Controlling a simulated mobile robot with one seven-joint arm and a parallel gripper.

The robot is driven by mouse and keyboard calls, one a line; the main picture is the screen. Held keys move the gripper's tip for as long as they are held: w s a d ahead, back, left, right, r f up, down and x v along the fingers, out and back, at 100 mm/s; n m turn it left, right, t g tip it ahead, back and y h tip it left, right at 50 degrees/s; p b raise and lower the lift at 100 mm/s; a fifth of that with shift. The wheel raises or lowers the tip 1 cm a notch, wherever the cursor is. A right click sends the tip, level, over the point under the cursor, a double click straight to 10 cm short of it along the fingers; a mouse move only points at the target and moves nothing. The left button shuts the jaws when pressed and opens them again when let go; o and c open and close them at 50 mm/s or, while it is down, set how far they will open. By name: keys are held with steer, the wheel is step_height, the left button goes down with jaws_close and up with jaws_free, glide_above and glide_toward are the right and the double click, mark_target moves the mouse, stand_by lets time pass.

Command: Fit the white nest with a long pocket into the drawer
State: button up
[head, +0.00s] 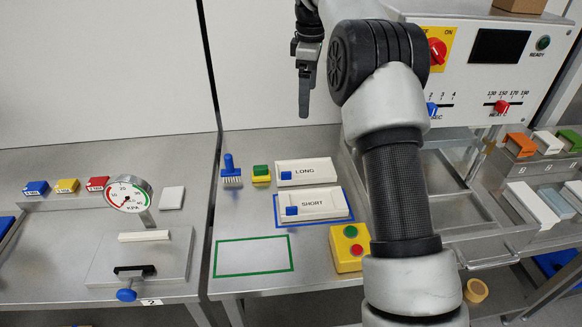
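The white nest marked LONG (325,172) lies on the steel table, behind a similar white nest marked SHORT (330,203). Each has a small blue block at its left end. The SHORT nest lies within a blue outlined rectangle. A steel drawer (510,236) appears to stand out below the white control panel, right of my arm; my arm hides part of it. My gripper (304,112) hangs above and behind the nests, near the wall, fingers down. It is seen edge-on with nothing visible in it, so its opening cannot be made out.
A green outlined rectangle (253,257) on the table is empty. A yellow button box (349,247) stands right of it. A pressure gauge (130,193) stands on the left table.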

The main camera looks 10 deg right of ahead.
steer(key=w+f+n+g, duration=0.1)
steer(key=w+f+n, duration=0.25)
steer(key=f, duration=0.75)
steer(key=b, duration=0.4)
glide_above(304, 172)
step_height(304, 172, down, 12)
steer(key=shift+d+r, duration=0.1)
steer(key=shift+d, duration=0.05)
steer(key=shift+w+f+p, duration=0.1)
steer(key=shift+f+p, duration=0.2)
steer(key=shift+f, duration=2.75)
steer(key=c, duration=1.1)
